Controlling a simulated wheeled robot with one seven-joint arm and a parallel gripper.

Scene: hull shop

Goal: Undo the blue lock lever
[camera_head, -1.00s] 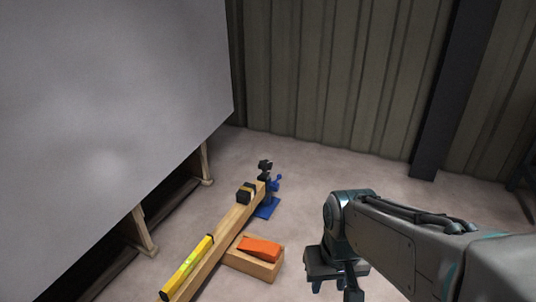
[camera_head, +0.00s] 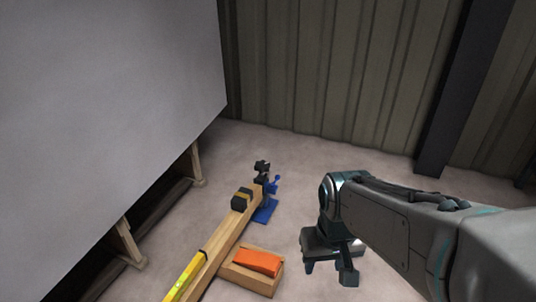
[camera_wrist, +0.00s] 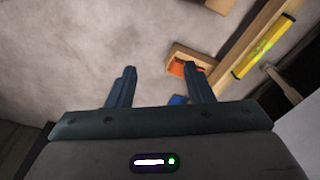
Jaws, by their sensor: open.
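The blue lock lever (camera_head: 275,181) is a small blue handle with a rounded end on a blue and black clamp stand (camera_head: 264,209). The stand is at the far end of a long wooden beam (camera_head: 227,233) on the floor. My gripper (camera_head: 327,276) is open and empty, to the right of the beam and nearer than the lever, apart from both. In the wrist view my gripper's two fingers (camera_wrist: 157,80) are spread with bare floor between them. A blue patch shows low beside the right finger there; I cannot tell which part it is.
A wooden box (camera_head: 247,278) holding an orange thing (camera_head: 257,262) sits against the beam's right side. A yellow level (camera_head: 186,277) and a black block (camera_head: 242,198) are on the beam. A large grey panel (camera_head: 100,100) on wooden supports fills the left. Floor right of the stand is clear.

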